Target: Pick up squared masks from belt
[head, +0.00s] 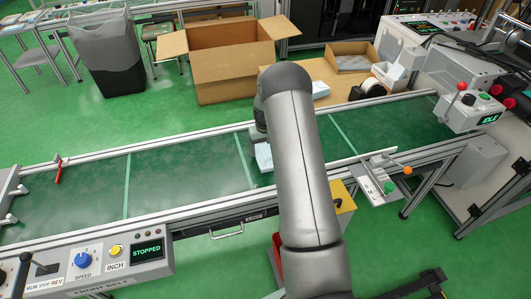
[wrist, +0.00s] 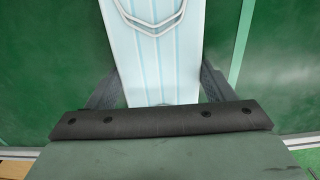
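A light-blue pleated mask or stack of masks (wrist: 160,65), with pale ear loops on top, lies between the two fingers of my gripper (wrist: 160,88) in the wrist view. The fingers are close along both its sides; whether they press on it I cannot tell. In the head view part of the masks (head: 264,157) shows on the green belt (head: 190,175), just left of my arm. My arm hides the rest of the masks and most of my gripper (head: 259,132).
An open cardboard box (head: 225,75) stands behind the belt, with a shallow carton (head: 350,57) to its right. The belt's control panel (head: 110,262) reads STOPPED. A machine reading IDLE (head: 470,108) is at the right. The belt's left part is clear.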

